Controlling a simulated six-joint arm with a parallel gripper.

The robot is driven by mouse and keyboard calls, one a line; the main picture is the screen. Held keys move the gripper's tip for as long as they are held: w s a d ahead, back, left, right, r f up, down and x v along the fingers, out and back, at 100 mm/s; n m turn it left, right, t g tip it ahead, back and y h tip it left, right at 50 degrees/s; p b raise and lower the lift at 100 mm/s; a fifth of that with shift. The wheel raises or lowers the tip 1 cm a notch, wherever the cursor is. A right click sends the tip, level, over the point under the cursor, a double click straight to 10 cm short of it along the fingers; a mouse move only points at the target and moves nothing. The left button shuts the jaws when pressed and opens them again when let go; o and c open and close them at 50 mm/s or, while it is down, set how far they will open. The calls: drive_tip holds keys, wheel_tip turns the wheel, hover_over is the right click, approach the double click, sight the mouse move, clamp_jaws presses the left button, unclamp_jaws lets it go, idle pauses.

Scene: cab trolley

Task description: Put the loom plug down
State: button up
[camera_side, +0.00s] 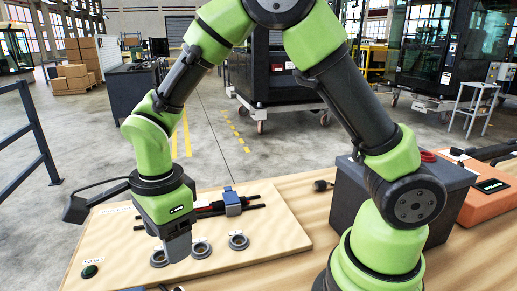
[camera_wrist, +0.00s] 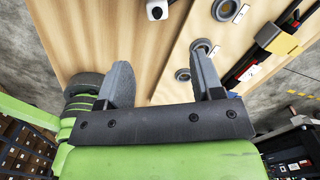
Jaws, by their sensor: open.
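A dark cable loom (camera_side: 208,208) with a red section and a blue block (camera_side: 233,203) lies along the back of the light wooden board (camera_side: 262,250). I cannot tell for certain which part is the loom plug. My gripper (camera_side: 178,255) points down over the board's front, beside the grey ring sockets. In the wrist view my gripper (camera_wrist: 165,80) has its fingers wide apart with nothing held between them.
More ring sockets (camera_side: 238,241) sit in a row on the board. A dark grey box (camera_side: 345,200) and an orange case (camera_side: 487,205) stand to the right. Bare board lies right of the sockets.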

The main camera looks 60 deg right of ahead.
drive_tip(key=s+d+r+n+t+y, duration=0.1)
drive_tip(key=s+d+r+n+t, duration=0.2)
drive_tip(key=s+r+n, duration=0.4)
drive_tip(key=s+d+r+n+t, duration=0.3)
drive_tip(key=s+d+r+n, duration=0.3)
drive_tip(key=r+n, duration=0.3)
drive_tip(key=shift+s+d+n+t+y, duration=0.2)
drive_tip(key=shift+s+n+t+y, duration=0.2)
drive_tip(key=shift+s+n, duration=0.4)
